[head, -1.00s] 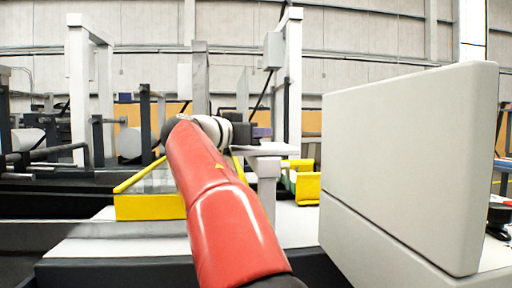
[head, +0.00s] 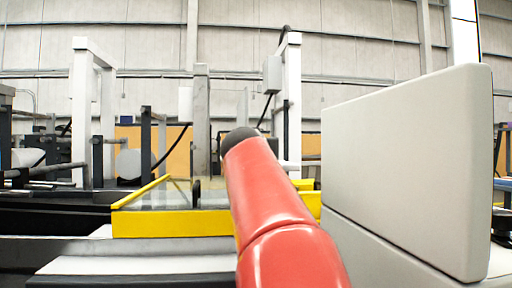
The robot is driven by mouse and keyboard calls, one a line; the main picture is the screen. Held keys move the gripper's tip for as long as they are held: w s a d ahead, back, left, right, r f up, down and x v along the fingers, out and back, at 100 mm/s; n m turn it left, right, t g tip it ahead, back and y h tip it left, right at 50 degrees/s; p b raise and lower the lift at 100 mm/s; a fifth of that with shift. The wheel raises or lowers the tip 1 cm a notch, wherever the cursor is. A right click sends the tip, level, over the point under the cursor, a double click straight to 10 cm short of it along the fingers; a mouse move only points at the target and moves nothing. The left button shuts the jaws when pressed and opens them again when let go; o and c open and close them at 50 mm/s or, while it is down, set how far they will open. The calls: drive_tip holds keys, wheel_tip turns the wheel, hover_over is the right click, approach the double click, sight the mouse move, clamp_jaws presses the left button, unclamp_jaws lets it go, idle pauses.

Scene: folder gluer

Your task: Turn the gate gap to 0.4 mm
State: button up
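My red arm (head: 274,215) rises from the bottom centre of the head view and points away from me. Its dark joint (head: 238,138) is at the top, and the wrist beyond it is hidden behind the arm. My gripper does not show. No gate gap control or scale can be made out with certainty. A small dark rounded part (head: 196,191) shows at the clear, yellow-edged guard (head: 150,223), left of my arm; I cannot tell what it is. A grey upright (head: 201,115) stands behind the guard.
A large pale grey cabinet (head: 405,165) fills the right side, close to my arm. White posts (head: 82,115) and dark rails (head: 40,200) stand at the left. A pale ledge (head: 130,265) lies in front. A yellow part (head: 308,200) is partly hidden behind my arm.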

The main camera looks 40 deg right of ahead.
idle(0.4)
drive_tip(key=o, duration=0.9)
drive_tip(key=shift+o, duration=0.2)
drive_tip(key=b+v, duration=0.2)
drive_tip(key=v, duration=0.5)
drive_tip(key=shift+s+a, duration=0.25)
drive_tip(key=shift+s, duration=0.1)
drive_tip(key=shift+o, duration=0.2)
